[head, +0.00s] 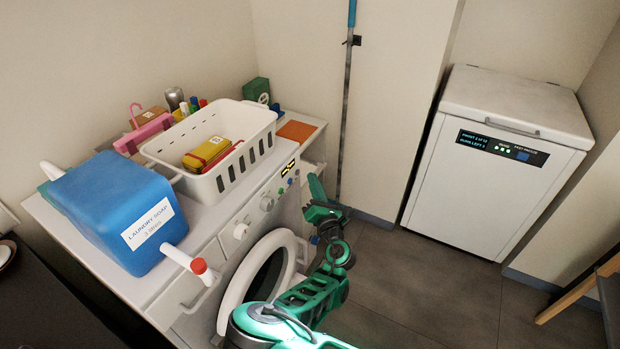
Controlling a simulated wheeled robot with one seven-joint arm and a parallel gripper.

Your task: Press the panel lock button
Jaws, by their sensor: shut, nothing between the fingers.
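A white front-loading washing machine has a control panel with white knobs (267,203), a small lit display (290,167) and small coloured buttons (291,181) at its right end. No label reading panel lock is legible there. A white chest freezer at the right has a dark panel (502,148) with a lit display, small green lights and a blue button (522,156) near the words "fast freeze". I cannot tell which button is the panel lock. My green gripper (316,186) is shut and empty, just right of the washer's panel end; contact cannot be judged.
A white basket (215,150) with a yellow and red item, a blue laundry soap container (118,212) and several small items crowd the washer top. The soap's red-capped spout (200,267) overhangs the front. A pole (346,110) stands by the wall. Grey floor (440,270) before the freezer is clear.

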